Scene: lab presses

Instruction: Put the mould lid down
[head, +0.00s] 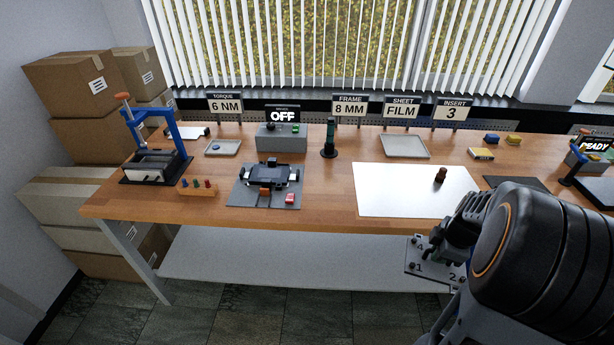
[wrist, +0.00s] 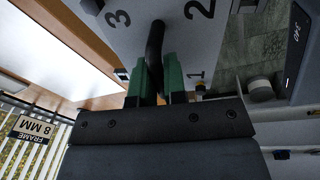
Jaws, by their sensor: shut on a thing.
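The mould lid is a grey plate with printed numbers (head: 420,262) and a dark upright handle. In the head view it hangs just off the table's front edge, partly hidden by my arm. In the wrist view the lid (wrist: 172,30) fills the top middle, with 3, 2 and 1 showing. My gripper (wrist: 157,72) has its green fingers shut on the dark handle. In the head view my gripper (head: 448,238) is over the lid at the lower right, and its fingertips are hard to make out.
The wooden table (head: 330,190) carries a white sheet (head: 395,190) with a small brown knobbed piece (head: 440,175) on it. A dark mat (head: 515,183) lies right of it, partly behind my arm. A blue-framed press (head: 155,160) and a grey fixture (head: 265,185) stand further left.

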